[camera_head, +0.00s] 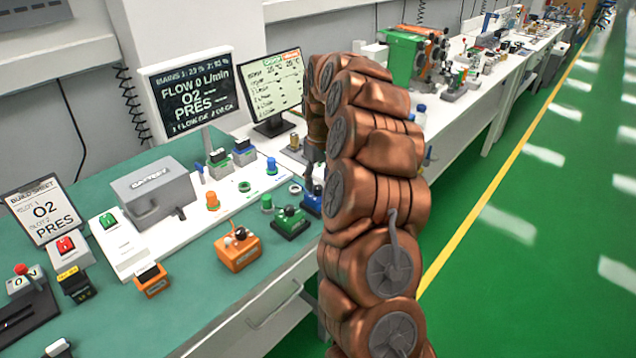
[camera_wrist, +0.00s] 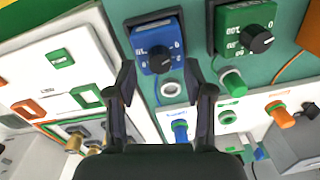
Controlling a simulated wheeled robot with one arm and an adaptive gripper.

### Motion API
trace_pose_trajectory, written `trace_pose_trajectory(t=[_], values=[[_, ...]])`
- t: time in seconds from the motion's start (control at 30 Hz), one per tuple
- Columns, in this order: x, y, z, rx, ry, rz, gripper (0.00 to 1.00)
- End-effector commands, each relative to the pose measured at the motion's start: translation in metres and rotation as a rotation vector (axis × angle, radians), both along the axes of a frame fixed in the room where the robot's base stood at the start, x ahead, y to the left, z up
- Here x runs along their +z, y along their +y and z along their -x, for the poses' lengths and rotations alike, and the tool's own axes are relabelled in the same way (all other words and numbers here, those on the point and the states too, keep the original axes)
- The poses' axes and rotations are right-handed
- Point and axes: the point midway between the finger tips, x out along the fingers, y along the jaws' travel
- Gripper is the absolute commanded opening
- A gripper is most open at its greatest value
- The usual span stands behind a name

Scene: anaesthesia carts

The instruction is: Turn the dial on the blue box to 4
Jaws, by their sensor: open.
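The blue box (camera_wrist: 144,38) carries a round black dial (camera_wrist: 160,60) with pale markings around it. The markings are too small to read surely, and I cannot tell which number the dial points to. My gripper (camera_wrist: 162,76) is open and empty. In the wrist view its two dark fingers stand to the left and right, with the dial between and just beyond their tips; no contact shows. In the head view the blue box (camera_head: 312,204) is at the table's front edge, partly hidden by my arm, and the fingers are mostly hidden.
A green box (camera_wrist: 236,18) with a similar black dial stands close beside the blue one. An orange box (camera_head: 238,252) stands farther left. A white panel (camera_head: 235,185) with coloured fittings and two screens (camera_head: 190,90) lie behind. Bare green tabletop (camera_head: 190,320) is at the front.

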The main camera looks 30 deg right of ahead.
Motion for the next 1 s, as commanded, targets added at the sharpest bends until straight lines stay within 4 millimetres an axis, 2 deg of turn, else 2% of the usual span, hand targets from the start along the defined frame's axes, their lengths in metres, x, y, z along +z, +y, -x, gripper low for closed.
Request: trace_pose_trajectory(t=[0.2, 0.53, 1.0], values=[[-0.017, 0.0, 0.0, -0.002, -0.001, 0.001, 0.52], [-0.021, 0.0, 0.0, -0.001, -0.001, 0.001, 0.52], [-0.021, 0.001, 0.0, 0.0, -0.001, 0.001, 0.04]])
